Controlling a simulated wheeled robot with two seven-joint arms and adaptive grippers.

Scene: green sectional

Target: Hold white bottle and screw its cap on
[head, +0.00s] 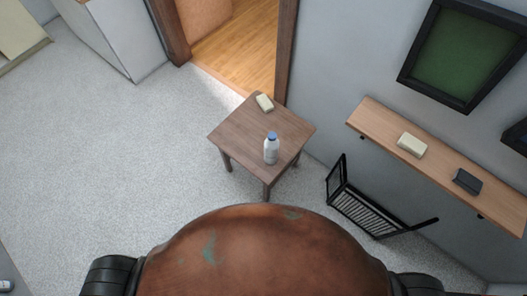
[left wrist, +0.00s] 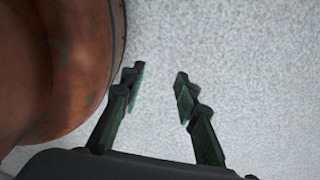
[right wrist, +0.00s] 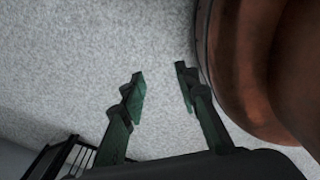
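A white bottle (head: 271,151) stands upright on a small brown wooden table (head: 240,133), near its front right side. A blue cap (head: 271,135) shows at the top of the bottle; I cannot tell how tightly it sits. My left gripper (left wrist: 158,76) is open and empty above the carpet in the left wrist view. My right gripper (right wrist: 159,76) is open and empty above the carpet in the right wrist view. Neither gripper shows in the head view, and both are apart from the bottle.
A cream block (head: 264,102) lies at the table's back corner. A wall shelf (head: 375,122) at right holds another cream block (head: 412,145) and a dark box (head: 467,181). A black rack (head: 362,212) stands below it. Carpet left of the table is clear.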

